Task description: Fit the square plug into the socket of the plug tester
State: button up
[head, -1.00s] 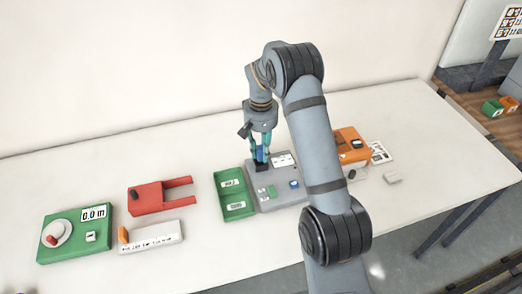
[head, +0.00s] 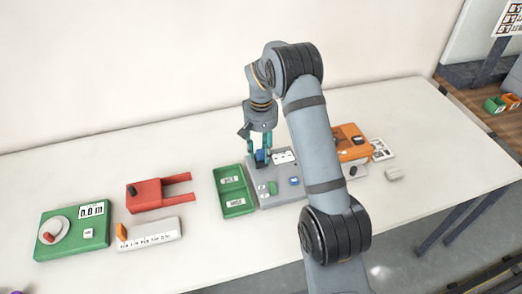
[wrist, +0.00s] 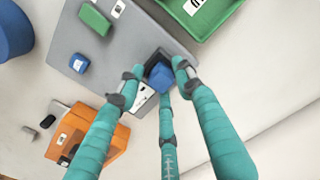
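The blue square plug (head: 260,155) sits at the dark socket (wrist: 157,56) near the back left corner of the grey plug tester (head: 285,195). In the wrist view the plug (wrist: 160,77) is in front of the dark socket's rim; how deep it sits cannot be told. My gripper (head: 261,147) is above it, its teal fingers spread around the plug. In the wrist view gaps show between my gripper's fingertips (wrist: 157,76) and the plug, so it looks open.
A small blue block (wrist: 80,63) and a green block (wrist: 95,19) are on the tester. A green two-compartment tray (head: 234,202) stands at its left, an orange unit (head: 351,154) at its right. A red forked piece (head: 150,195) lies further left. The table behind is clear.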

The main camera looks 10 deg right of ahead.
aim_at(261, 150)
jog(key=shift+o, duration=0.6)
jog(key=shift+r, duration=0.1)
notch_tip(261, 150, up, 12)
jog(key=shift+w, duration=0.1)
dwell(0.3)
notch_tip(261, 150, down, 12)
jog(key=shift+f, duration=0.1)
jog(key=shift+r+p, duration=0.5)
jog(key=shift+r, duration=0.1)
jog(key=shift+f, duration=0.1)
